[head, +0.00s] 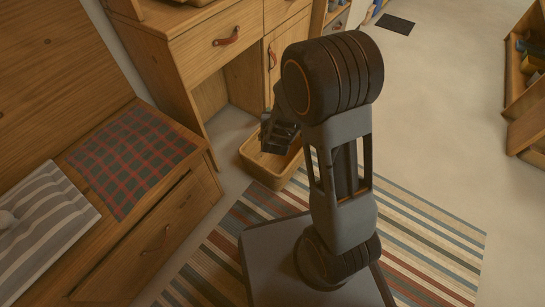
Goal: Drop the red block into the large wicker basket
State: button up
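A tan, open-topped basket (259,172) stands on the floor by the desk, at the edge of the striped rug. It looks like the wicker basket, but its weave is too small to make out. My gripper (277,143) hangs over the basket's right part, pointing down, and hides some of its inside. The fingers are dark and small, so I cannot tell whether they are open or shut. I see no red block. Whether one is in the gripper or hidden behind it, I cannot tell.
A wooden desk (186,62) with leather pulls stands behind the basket. A wooden bench (170,222) with a plaid cloth (130,158) and a striped cushion (42,232) is at left. A striped rug (430,232) lies around my base. Open floor (440,120) extends right, toward a shelf (520,95).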

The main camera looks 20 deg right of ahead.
aim_at(284, 169)
jog(key=u, duration=4.2)
jog(key=k, duration=1.5)
jog(key=z, duration=1.05)
